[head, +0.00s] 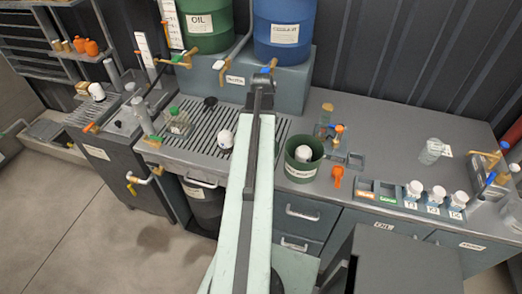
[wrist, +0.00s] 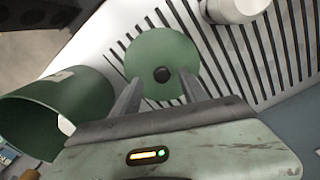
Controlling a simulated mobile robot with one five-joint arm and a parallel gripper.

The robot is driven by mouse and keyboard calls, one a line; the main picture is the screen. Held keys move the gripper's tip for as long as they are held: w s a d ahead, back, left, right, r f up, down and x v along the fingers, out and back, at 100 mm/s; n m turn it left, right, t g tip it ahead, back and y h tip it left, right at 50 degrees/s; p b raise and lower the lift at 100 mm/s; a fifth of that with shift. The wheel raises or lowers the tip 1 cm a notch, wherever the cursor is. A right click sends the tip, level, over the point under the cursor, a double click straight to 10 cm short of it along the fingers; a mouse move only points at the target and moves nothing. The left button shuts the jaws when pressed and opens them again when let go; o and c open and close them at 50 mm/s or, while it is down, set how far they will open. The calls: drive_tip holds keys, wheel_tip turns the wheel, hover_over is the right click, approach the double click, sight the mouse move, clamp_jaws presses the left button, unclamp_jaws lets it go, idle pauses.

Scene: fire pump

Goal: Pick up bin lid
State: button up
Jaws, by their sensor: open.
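The bin lid, a round green disc with a black knob in its middle, lies on the slatted grey top in the wrist view (wrist: 172,48). My gripper (wrist: 159,77) is open over the lid, and the knob shows between its two fingertips. I cannot tell the height left between fingers and lid. The green bin (wrist: 45,110) is open and just left of the lid in the wrist view. In the head view the bin (head: 302,172) stands upright with a white object inside. The lid and my gripper are hidden behind my arm there.
A white bottle (head: 225,139) lies on the slatted top (head: 205,122) left of my arm. An orange item (head: 338,177) and a rack with several white jars (head: 414,189) are to the right. Green (head: 205,25) and blue (head: 283,30) drums stand behind.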

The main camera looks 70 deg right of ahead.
drive_tip(key=f+b, duration=0.4)
drive_tip(key=shift+w+d+f, duration=0.1)
drive_tip(key=shift+d+f, duration=0.1)
drive_tip(key=shift+f, duration=0.2)
drive_tip(key=shift+r, duration=0.15)
clamp_jaws()
drive_tip(key=shift+r+p, duration=0.1)
drive_tip(key=shift+p, duration=0.2)
